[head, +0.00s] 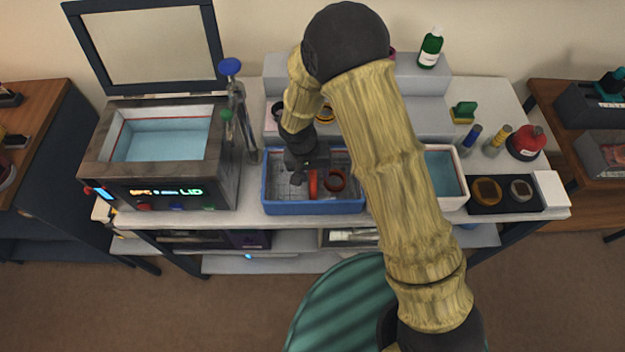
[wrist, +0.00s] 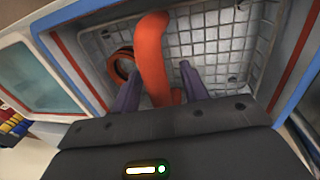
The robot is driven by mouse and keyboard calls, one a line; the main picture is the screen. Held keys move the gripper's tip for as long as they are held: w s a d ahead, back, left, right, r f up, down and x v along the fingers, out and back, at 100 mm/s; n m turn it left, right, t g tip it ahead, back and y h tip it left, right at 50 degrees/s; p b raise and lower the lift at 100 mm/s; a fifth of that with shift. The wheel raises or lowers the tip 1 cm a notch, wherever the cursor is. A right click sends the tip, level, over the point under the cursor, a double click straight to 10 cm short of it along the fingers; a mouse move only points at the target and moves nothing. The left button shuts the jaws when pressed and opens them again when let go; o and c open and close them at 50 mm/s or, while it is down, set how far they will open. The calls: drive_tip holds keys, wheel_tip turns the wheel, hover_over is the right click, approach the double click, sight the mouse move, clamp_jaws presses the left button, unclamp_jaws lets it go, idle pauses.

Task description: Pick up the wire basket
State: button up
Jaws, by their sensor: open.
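The wire basket (wrist: 215,45) is a pale grid basket lying inside a blue tub (head: 315,208). Its thick red handle (wrist: 152,50) arches up and also shows in the head view (head: 313,183). A dark reddish ring (wrist: 122,66) lies in the basket left of the handle in the wrist view; in the head view the ring (head: 335,179) is right of the handle. My gripper (wrist: 160,84) is open, with its two purple fingers on either side of the handle. I cannot tell whether either finger touches it. My arm hides part of the tub.
A cleaner bath (head: 165,140) with blue liquid and a raised lid (head: 150,45) stands left. A white tub (head: 463,190) with blue liquid stands right, partly behind my arm. Bottles and a black tray (head: 505,208) with round parts are farther right. A grey step shelf (head: 420,90) stands behind.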

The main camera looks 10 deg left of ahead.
clamp_jaws()
wheel_tip(320, 180, up, 10)
drive_tip(key=shift+r+b, duration=0.1)
drive_tip(key=shift+b, duration=0.55)
idle(0.4)
